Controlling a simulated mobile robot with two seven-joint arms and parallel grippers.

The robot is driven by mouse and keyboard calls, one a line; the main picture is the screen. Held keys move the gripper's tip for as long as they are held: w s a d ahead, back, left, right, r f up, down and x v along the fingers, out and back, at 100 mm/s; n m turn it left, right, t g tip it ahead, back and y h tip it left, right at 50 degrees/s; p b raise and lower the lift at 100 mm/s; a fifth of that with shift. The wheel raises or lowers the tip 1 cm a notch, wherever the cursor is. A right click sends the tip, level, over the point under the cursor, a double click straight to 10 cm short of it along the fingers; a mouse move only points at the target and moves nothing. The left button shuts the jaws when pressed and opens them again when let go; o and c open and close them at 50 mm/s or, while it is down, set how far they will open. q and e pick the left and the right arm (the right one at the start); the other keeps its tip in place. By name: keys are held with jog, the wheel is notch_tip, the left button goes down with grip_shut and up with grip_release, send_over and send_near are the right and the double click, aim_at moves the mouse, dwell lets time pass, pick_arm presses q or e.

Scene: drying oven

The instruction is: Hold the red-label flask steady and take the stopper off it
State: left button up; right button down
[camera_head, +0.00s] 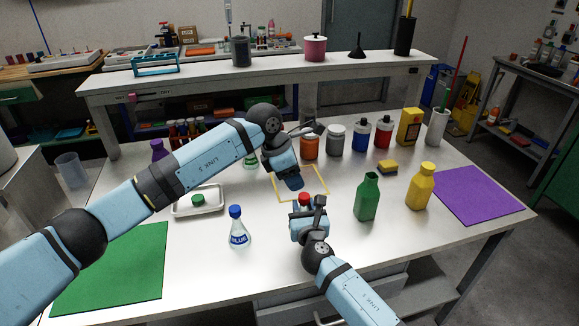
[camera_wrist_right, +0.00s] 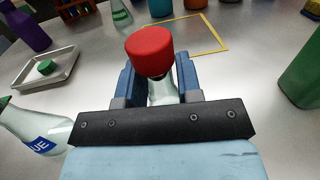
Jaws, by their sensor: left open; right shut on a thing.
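The flask with the red stopper (camera_wrist_right: 149,47) stands between the fingers of my right gripper (camera_wrist_right: 160,88), which is shut on its clear glass neck (camera_wrist_right: 162,92). The red stopper sits on top of the flask and also shows in the head view (camera_head: 304,198). The flask's body and label are hidden behind my right gripper (camera_head: 306,215). My left gripper (camera_head: 291,182) is open, pointing down, just behind and above the red stopper and apart from it. It does not show in the right wrist view.
A flask with a blue stopper (camera_head: 237,228) stands to the left. Behind it, a white tray (camera_head: 216,208) holds a green stopper (camera_head: 198,199). A yellow outlined square (camera_head: 325,182) lies behind the grippers. A green bottle (camera_head: 367,198) and a yellow bottle (camera_head: 421,187) stand to the right.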

aim_at(304, 195)
pick_arm(q)
jog(key=x, duration=0.7)
jog(key=shift+d+f, duration=0.1)
jog(key=shift+f, duration=0.2)
jog(key=c, duration=0.8)
jog(key=shift+r, duration=0.25)
jog(key=shift+r, duration=0.9)
jog(key=shift+r, duration=2)
pick_arm(e)
jog(key=c, duration=0.7)
grip_release()
